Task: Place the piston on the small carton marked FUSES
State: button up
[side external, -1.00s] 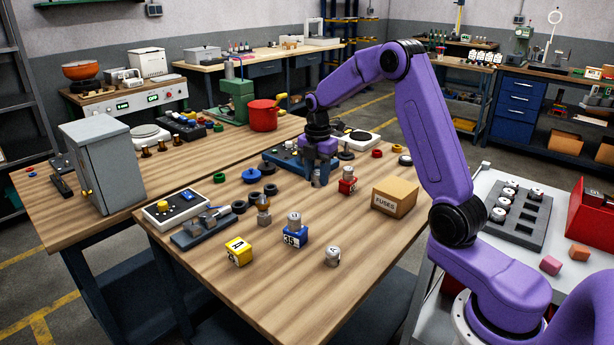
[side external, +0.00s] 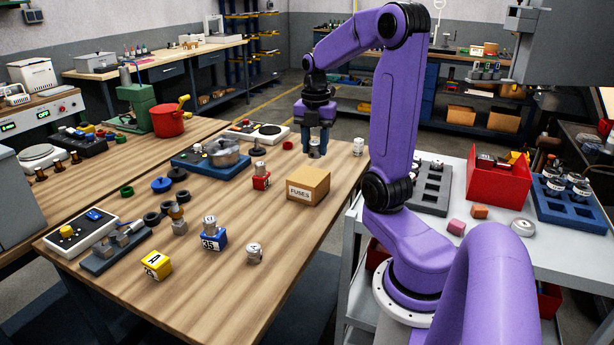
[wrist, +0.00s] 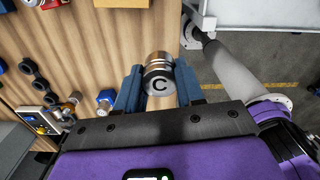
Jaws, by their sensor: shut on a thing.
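My gripper (side external: 316,143) is shut on a metal piston (side external: 316,152), held upright between its two blue fingers. In the wrist view the piston (wrist: 159,72) shows a C on its end face. In the side view the gripper is beyond and slightly right of the carton, near the table's right edge. The piston looks clear of the table, though its height is hard to judge. The small brown carton marked FUSES (side external: 308,188) stands on the table with a closed, bare top. Part of it shows at the top of the wrist view (wrist: 122,3).
Left of the carton are a red block (side external: 261,183) with a metal piece on top and a blue block (side external: 213,240) bearing another. An A-marked piston (side external: 254,254) and yellow block (side external: 155,265) lie nearer. A white-labelled cylinder (side external: 358,146) stands right of the gripper.

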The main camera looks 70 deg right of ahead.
jog(key=s+d, duration=0.1)
jog(key=s, duration=0.3)
send_over(309, 175)
jog(key=s+a, duration=0.1)
notch_tip(309, 175, down, 8)
jog(key=shift+r, duration=0.1)
jog(key=shift+w+d+f, duration=0.3)
jog(key=shift+w+f, duration=0.1)
jog(key=shift+f, duration=0.2)
jog(key=shift+w+d+f, duration=0.1)
jog(key=shift+f, duration=1.55)
jog(key=shift+f, duration=0.1)
jog(key=o, duration=1.1)
